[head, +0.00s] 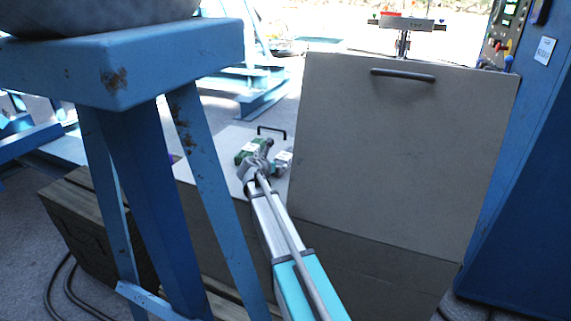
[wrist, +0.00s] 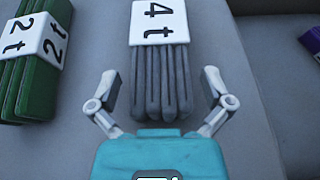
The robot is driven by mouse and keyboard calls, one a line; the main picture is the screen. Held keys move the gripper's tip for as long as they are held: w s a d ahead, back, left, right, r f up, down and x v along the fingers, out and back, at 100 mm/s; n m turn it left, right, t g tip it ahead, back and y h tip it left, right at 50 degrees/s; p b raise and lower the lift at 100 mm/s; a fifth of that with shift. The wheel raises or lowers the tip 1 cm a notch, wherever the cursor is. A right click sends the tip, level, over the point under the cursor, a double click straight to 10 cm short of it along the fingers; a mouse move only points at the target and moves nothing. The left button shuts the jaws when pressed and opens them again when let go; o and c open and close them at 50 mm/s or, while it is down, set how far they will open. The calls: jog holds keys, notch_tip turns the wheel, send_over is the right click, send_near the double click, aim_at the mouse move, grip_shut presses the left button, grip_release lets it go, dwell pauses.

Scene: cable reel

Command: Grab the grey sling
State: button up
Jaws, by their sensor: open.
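The grey sling (wrist: 160,80) is a folded bundle with a white band marked "4 t", in the upper middle of the wrist view. My gripper (wrist: 161,88) is open, with one finger on each side of the bundle's near end. Gaps show between both fingers and the sling; I cannot tell the height of the fingers over it. In the head view my gripper (head: 256,168) is small, down at the grey surface beside the slings, and partly covers them. A small grey item with a white label (head: 283,158) lies just right of it, perhaps this sling.
A green sling (wrist: 28,85) marked "2 t" lies left of the grey one. A purple sling (wrist: 313,40) shows at the right edge. In the head view, a large grey panel with a handle (head: 400,150) stands right of my arm, and a blue steel stand (head: 120,65) stands left.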

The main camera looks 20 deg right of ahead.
jog(key=shift+w+d+f, duration=0.2)
jog(key=shift+w+d, duration=0.1)
dwell(0.4)
jog(key=c, duration=1.2)
jog(key=shift+o, duration=0.2)
jog(key=shift+r, duration=0.2)
notch_tip(320, 180, up, 10)
jog(key=p, duration=1)
jog(key=shift+f, duration=0.15)
